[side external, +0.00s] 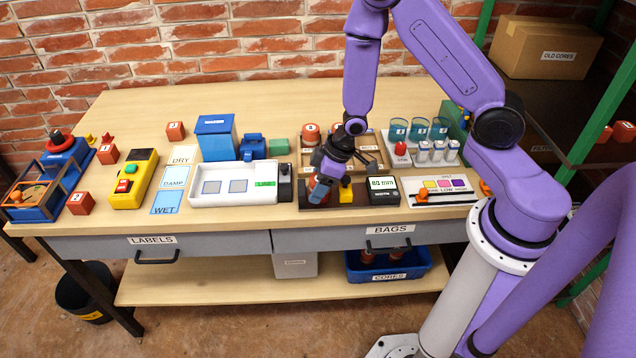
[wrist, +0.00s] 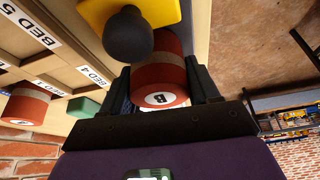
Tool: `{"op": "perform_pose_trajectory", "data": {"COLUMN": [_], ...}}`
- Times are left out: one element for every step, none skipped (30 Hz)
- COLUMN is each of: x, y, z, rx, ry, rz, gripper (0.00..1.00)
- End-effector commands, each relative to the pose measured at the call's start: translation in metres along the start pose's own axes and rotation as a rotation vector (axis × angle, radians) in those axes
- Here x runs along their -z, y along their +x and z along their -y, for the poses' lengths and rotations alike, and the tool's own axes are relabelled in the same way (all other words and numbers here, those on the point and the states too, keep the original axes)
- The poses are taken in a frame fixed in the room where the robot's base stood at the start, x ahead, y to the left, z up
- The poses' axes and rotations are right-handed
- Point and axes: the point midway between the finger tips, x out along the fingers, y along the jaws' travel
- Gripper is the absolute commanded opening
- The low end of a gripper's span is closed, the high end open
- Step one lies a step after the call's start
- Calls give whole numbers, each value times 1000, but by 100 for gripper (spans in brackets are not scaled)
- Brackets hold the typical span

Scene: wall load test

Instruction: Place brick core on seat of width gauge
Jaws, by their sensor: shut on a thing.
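My gripper (side external: 326,178) points down over the left part of the width gauge. It is shut on a red brick core (wrist: 160,75) with a pale band and a white end label, held between the two dark fingers. The width gauge has a dark base, a yellow jaw (side external: 346,190) with a black knob (wrist: 128,38), and a display box (side external: 383,190) reading about 80 mm. The yellow jaw is close beside the core. The seat is mostly hidden; I cannot tell whether the core touches it.
A wooden tray with BED labels (wrist: 40,32) stands behind the gauge, with another red core (wrist: 25,104) at it. A white tray (side external: 210,197) lies left of the gauge and a coloured scale board (side external: 440,198) lies right.

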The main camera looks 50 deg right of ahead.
Motion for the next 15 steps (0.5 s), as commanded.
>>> {"op": "perform_pose_trajectory", "data": {"x": [0,-1,-1,0,0,0,0,0,0,0,0,0,0,0,1], "y": [2,2,1,1,1,1,1,1,1,1,1,1,1,0,-1], "z": [0,0,0,0,0,0,0,0,0,0,0,0,0,0,0], "rx": [0,0,0,0,0,0,0,0,0,0,0,0,0,0,-1], "ry": [1,1,0,0,0,0,0,0,0,0,0,0,0,0,0], "rz": [0,1,0,0,0,0,0,0,0,0,0,0,0,0,-1], "gripper": [15,67,80,86,86,86,86,86,86,86,86,86,86,86,86]}}
